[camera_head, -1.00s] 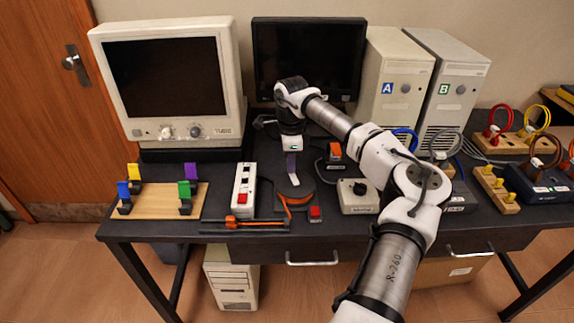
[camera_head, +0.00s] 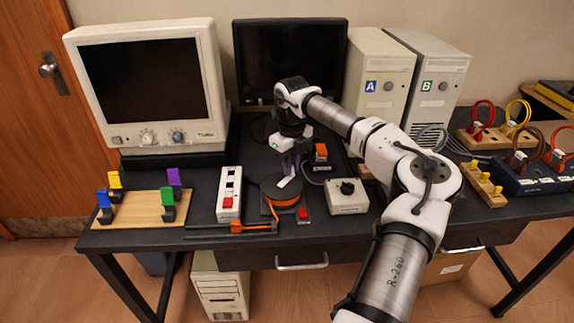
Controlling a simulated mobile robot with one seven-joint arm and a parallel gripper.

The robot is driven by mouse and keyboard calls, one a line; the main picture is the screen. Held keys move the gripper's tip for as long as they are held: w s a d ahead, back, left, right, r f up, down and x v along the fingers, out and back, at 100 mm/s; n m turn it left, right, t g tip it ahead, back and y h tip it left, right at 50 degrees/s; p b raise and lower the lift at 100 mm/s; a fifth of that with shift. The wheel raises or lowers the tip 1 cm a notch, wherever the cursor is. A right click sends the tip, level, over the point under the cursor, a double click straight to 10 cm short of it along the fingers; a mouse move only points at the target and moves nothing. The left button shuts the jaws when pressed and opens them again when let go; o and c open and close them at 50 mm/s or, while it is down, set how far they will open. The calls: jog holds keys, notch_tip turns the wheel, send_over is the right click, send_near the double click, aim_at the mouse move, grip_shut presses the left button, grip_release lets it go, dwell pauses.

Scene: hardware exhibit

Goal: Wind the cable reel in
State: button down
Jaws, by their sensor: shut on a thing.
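The cable reel (camera_head: 271,203) is a dark round drum on the desk with orange cable wound on its right side. The orange cable (camera_head: 258,227) runs left from it to an orange end piece (camera_head: 237,227) on a dark flat track (camera_head: 205,233). My gripper (camera_head: 288,176) points down at the back right of the reel's top, shut on what appears to be the reel's crank. The fingers and a pale strip there hide most of the crank, so its shape is unclear.
A white power strip (camera_head: 229,194) stands left of the reel. A small red button (camera_head: 303,214), a pale box with a black knob (camera_head: 347,196) and an orange-topped switch (camera_head: 320,152) stand close on the right. A monitor (camera_head: 290,62) is behind.

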aim_at(298, 188)
jog(key=m, duration=0.2)
jog(key=s+d+m+b, duration=0.1)
jog(key=shift+m, duration=0.4)
jog(key=m+b, duration=0.1)
jog(key=s+m, duration=0.1)
jog(key=m, duration=0.1)
jog(key=shift+s+d+b, duration=0.2)
jog(key=shift+d+b, duration=0.1)
jog(key=shift+b, duration=0.05)
jog(key=m+b, duration=0.1)
jog(key=m, duration=0.1)
jog(key=s+m, duration=0.1)
jog(key=m, duration=0.1)
jog(key=shift+s+b, duration=0.15)
jog(key=shift+b, duration=0.2)
jog(key=shift+s+a+m+b, duration=0.1)
jog(key=shift+s+m+b, duration=0.25)
jog(key=shift+m, duration=0.45)
jog(key=shift+s+m+b, duration=0.25)
jog(key=shift+m+b, duration=0.15)
jog(key=shift+m, duration=0.4)
jog(key=c, duration=1.4)
grip_release()
jog(key=shift+o, duration=0.2)
jog(key=shift+r, duration=0.15)
notch_tip(298, 188, up, 14)
jog(key=shift+f+b, duration=0.2)
jog(key=shift+b, duration=0.15)
